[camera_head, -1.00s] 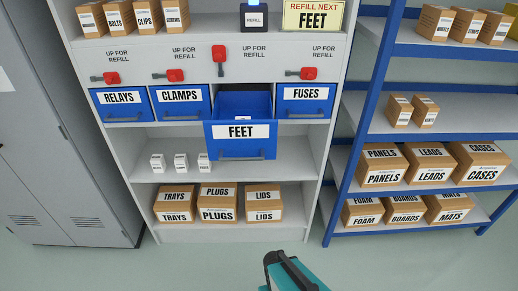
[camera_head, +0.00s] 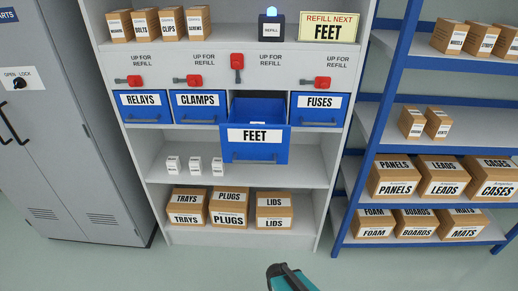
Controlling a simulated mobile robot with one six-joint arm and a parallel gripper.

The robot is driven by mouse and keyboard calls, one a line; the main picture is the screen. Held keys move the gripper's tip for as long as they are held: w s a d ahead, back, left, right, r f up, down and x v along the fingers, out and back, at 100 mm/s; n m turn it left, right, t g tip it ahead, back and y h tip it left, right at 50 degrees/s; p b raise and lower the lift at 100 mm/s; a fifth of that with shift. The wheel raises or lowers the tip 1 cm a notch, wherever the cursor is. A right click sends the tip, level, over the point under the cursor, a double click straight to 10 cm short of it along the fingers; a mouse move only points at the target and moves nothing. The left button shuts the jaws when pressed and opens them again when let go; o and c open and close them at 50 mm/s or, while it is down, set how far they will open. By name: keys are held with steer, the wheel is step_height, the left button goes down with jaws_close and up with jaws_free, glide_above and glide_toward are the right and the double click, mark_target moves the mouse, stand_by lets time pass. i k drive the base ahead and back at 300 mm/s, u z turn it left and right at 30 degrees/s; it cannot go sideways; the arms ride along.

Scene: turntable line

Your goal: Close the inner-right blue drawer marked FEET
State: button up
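The blue drawer marked FEET (camera_head: 254,144) is pulled out of the white cabinet, between the CLAMPS drawer (camera_head: 198,107) and the FUSES drawer (camera_head: 319,108). Its handle (camera_head: 254,160) is on the lower front. The inside shows only partly, with a small white thing in it. The red lever (camera_head: 237,67) above it points up. Part of my gripper (camera_head: 287,277) shows at the bottom edge, low in front of the cabinet and well apart from the drawer. Its fingertips are not clear enough to tell whether they are open.
The RELAYS drawer (camera_head: 143,106) and its neighbours are shut, their red levers sideways. Small white boxes (camera_head: 195,166) stand on the shelf below. A REFILL NEXT FEET sign (camera_head: 329,27) and a lit blue lamp (camera_head: 271,25) are on top. A grey locker (camera_head: 75,150) stands left, blue racks right. The front floor is clear.

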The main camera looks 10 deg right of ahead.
mark_target(242, 141)
steer(key=i, duration=0.95)
steer(key=z, duration=5.7)
steer(key=i, duration=0.15)
steer(key=u, duration=3.35)
